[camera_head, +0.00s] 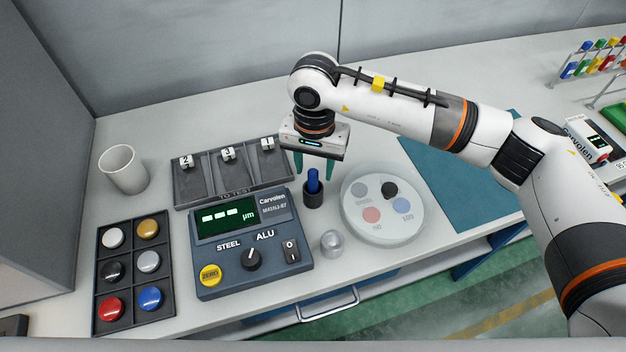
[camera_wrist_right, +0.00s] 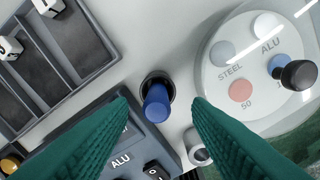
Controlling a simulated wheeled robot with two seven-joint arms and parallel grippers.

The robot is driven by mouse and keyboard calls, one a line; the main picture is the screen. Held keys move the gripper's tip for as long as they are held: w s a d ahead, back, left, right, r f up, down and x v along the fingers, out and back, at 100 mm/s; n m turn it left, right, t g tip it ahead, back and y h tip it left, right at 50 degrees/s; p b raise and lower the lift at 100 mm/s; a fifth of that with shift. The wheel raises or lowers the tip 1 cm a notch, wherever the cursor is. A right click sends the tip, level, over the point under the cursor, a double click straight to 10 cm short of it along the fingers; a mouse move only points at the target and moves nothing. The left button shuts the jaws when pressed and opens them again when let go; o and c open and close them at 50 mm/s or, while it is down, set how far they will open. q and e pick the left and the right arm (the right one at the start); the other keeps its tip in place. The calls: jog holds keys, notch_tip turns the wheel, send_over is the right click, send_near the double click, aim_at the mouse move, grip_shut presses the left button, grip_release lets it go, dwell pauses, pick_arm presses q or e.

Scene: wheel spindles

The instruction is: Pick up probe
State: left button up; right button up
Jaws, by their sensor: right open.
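The probe (camera_head: 313,181) is a blue stick standing upright in a small black cup-like holder (camera_head: 313,199), on the counter just right of the blue-grey gauge box (camera_head: 252,245). My right gripper (camera_head: 314,166) is above it, pointing down, with its green fingers open. In the right wrist view the blue probe (camera_wrist_right: 156,103) shows between the two spread fingertips (camera_wrist_right: 160,100), touching neither. The gripper is empty. My left gripper is not in view.
A clear round dish (camera_head: 382,234) with coloured discs and a black knob lies right of the holder. A small clear-grey cylinder (camera_head: 332,243) stands in front. A "TO TEST" tray (camera_head: 204,201), a tray of coloured caps (camera_head: 131,272) and a white cup (camera_head: 123,170) are left.

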aim_at(313, 171)
jog(key=shift+a+f+p, duration=0.1)
jog(key=shift+f+p, duration=0.4)
jog(key=shift+f, duration=1.3)
grip_shut()
jog(key=shift+r, duration=0.15)
